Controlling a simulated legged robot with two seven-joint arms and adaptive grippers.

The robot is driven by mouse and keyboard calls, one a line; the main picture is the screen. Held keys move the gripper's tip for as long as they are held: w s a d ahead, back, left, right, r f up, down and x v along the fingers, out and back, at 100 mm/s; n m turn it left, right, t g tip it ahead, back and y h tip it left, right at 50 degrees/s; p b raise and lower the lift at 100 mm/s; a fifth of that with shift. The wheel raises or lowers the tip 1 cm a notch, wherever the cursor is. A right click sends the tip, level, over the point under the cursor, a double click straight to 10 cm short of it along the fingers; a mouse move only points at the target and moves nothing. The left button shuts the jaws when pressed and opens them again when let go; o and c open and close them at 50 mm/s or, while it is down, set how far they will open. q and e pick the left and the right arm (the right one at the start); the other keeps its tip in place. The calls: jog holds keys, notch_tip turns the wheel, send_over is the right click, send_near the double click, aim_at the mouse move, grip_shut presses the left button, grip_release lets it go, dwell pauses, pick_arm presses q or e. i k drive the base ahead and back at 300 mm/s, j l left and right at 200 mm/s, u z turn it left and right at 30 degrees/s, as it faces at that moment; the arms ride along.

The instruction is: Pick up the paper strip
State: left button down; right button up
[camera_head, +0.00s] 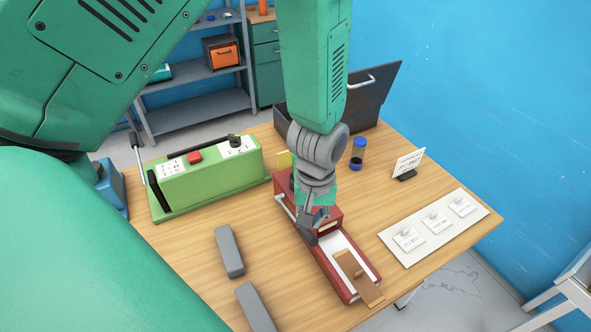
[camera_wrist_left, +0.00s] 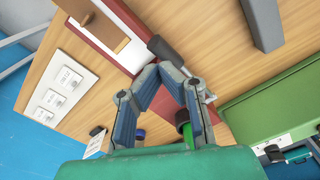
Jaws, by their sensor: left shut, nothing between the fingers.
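A white strip (camera_head: 338,250), which looks like paper, lies along the top of a long red device (camera_head: 345,293) on the table. A brown wooden block with a knob (camera_head: 367,290) sits across the near end of the strip. In the left wrist view the strip (camera_wrist_left: 133,58) shows beyond the fingers. My left gripper (camera_head: 308,234) is shut and empty, at the left edge of the red device. In the left wrist view its fingertips (camera_wrist_left: 163,74) meet close to a dark handle end (camera_wrist_left: 160,47); I cannot tell whether they touch it. My right gripper is not in view.
A green machine (camera_head: 208,180) with a red button stands left, two grey bars (camera_head: 229,252) lie in front of it. A white board with tags (camera_head: 435,228), a small sign (camera_head: 408,162), a blue-capped jar (camera_head: 358,154) and an open dark case (camera_head: 372,98) stand right and behind.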

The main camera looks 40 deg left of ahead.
aim_at(369, 293)
jog(key=k+l, duration=0.75)
jog(key=k, duration=0.1)
